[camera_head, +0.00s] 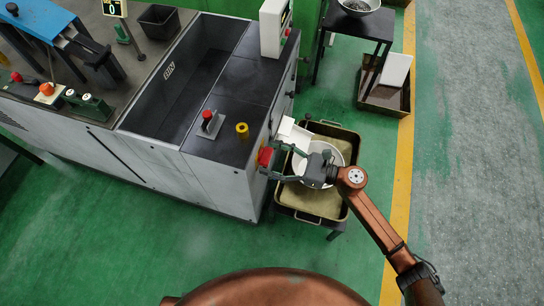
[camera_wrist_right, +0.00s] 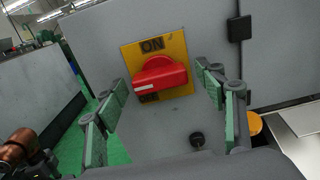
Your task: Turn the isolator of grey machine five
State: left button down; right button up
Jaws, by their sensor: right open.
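The grey machine (camera_head: 165,162) stands at the left in the head view, with the isolator (camera_head: 265,156) on its right end. In the right wrist view the isolator's red handle (camera_wrist_right: 160,78) sits on a yellow plate (camera_wrist_right: 180,51) marked ON above. The handle lies roughly level, tilted slightly, and partly covers the lettering below it. My right gripper (camera_head: 271,162) is at this panel. In the right wrist view my right gripper (camera_wrist_right: 160,112) is open, its green-padded fingers either side of the handle and apart from it. My left gripper is out of view.
A tray (camera_head: 300,208) with a white bowl (camera_head: 332,149) stands under my right wrist, beside the machine. A black knob (camera_wrist_right: 197,140) is below the isolator. A side table (camera_head: 358,24) stands farther back. Green floor is free in front of the machine.

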jog(key=shift+c, duration=0.4)
jog(key=c, duration=1.1)
jog(key=shift+r, duration=0.1)
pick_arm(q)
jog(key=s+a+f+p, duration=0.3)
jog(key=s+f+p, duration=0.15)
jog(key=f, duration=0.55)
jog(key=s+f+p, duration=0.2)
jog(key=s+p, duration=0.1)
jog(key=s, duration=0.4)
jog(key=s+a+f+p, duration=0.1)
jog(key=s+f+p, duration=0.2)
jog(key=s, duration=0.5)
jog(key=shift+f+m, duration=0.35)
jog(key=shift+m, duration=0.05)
pick_arm(e)
jog(key=shift+m, duration=9.1)
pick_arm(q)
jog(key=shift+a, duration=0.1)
